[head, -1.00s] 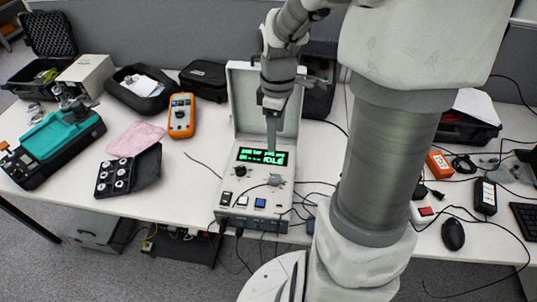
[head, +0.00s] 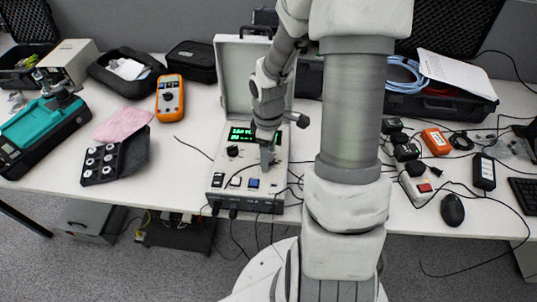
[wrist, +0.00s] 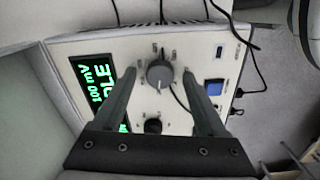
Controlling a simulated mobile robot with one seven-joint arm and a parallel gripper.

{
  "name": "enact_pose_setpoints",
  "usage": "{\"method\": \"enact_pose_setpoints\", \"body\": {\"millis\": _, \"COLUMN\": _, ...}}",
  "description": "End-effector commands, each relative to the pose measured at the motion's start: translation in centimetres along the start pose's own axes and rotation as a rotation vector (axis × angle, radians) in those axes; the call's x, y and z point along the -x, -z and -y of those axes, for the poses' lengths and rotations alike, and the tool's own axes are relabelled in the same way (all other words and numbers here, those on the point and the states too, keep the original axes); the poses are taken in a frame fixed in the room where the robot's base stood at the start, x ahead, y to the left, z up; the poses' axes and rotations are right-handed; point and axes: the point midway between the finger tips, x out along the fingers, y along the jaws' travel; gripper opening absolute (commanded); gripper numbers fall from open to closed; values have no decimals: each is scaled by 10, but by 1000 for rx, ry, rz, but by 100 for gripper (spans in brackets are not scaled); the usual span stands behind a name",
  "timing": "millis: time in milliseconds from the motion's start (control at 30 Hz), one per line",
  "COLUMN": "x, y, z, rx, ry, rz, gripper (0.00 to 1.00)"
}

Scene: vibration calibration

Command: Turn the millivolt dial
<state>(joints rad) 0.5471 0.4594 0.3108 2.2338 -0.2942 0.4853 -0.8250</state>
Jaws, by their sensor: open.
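The calibrator box (head: 216,187) stands on the table with its pale lid (head: 233,75) up. Its panel has a lit green display (head: 240,134), which shows "100 mV" in the wrist view (wrist: 98,85). A large grey dial (wrist: 158,74) and a smaller black knob (wrist: 152,126) are on the panel. The black knob also shows in the head view (head: 232,151); there my gripper hides the grey dial. My gripper (head: 268,166) is open and points down at the panel. In the wrist view its fingertips (wrist: 159,72) lie on either side of the grey dial; contact cannot be told.
Blue (head: 253,183) and other square buttons lie along the panel's front. Cables run from the box's front and right side. An orange multimeter (head: 170,97) and an open black case of weights (head: 118,158) are to the left. A mouse (head: 452,210) lies to the right.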

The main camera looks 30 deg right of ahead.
Motion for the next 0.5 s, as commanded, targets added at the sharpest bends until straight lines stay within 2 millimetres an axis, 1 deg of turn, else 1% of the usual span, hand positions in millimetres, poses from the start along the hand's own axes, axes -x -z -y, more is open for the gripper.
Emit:
{"method": "enact_pose_setpoints", "body": {"millis": 267, "x": -2, "y": 0, "z": 0, "rx": 0, "ry": 0, "rz": 0, "gripper": 74}}
{"method": "enact_pose_setpoints", "body": {"millis": 367, "x": -2, "y": 0, "z": 0, "rx": 0, "ry": 0, "rz": 0, "gripper": 58}}
{"method": "enact_pose_setpoints", "body": {"millis": 500, "x": -2, "y": 0, "z": 0, "rx": 0, "ry": 0, "rz": 0, "gripper": 33}}
